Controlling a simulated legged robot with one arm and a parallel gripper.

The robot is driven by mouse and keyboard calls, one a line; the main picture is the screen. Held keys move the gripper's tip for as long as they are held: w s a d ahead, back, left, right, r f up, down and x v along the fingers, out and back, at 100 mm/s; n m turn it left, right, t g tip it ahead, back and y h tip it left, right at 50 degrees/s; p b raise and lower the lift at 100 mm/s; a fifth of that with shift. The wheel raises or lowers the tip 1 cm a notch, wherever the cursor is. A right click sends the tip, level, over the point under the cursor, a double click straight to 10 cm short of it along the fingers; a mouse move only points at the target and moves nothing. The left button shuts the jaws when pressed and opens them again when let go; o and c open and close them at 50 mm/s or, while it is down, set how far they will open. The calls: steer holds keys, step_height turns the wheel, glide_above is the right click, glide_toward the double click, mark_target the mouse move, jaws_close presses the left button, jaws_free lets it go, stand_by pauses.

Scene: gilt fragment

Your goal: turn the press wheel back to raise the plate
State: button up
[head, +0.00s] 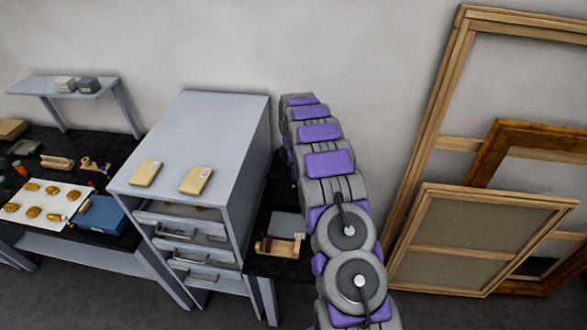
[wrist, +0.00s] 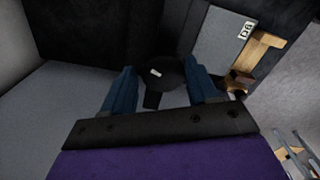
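A dark round part (wrist: 170,76) with a small white mark, which looks like the press wheel, shows between my fingertips in the wrist view. A dark bar hangs from it toward my gripper. My gripper (wrist: 161,82) is open, with its two blue fingers on either side of this part. The right finger overlaps its edge, and a gap shows at the left finger; I cannot tell whether they touch. A grey flat piece (wrist: 223,42) with a white label lies to the right. In the head view my arm hides my gripper and most of the press.
A wooden piece (head: 280,245) lies on the black bench right of the grey drawer cabinet (head: 195,140). Two pale blocks rest on the cabinet. Wooden frames (head: 480,240) lean against the wall at right. A bench with small items and a blue box (head: 100,214) stands left.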

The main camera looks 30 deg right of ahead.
steer(key=o, duration=0.3)
steer(key=shift+s, duration=0.1)
step_height(320, 180, up, 17)
steer(key=shift+r, duration=0.1)
stand_by(0.4)
stand_by(0.4)
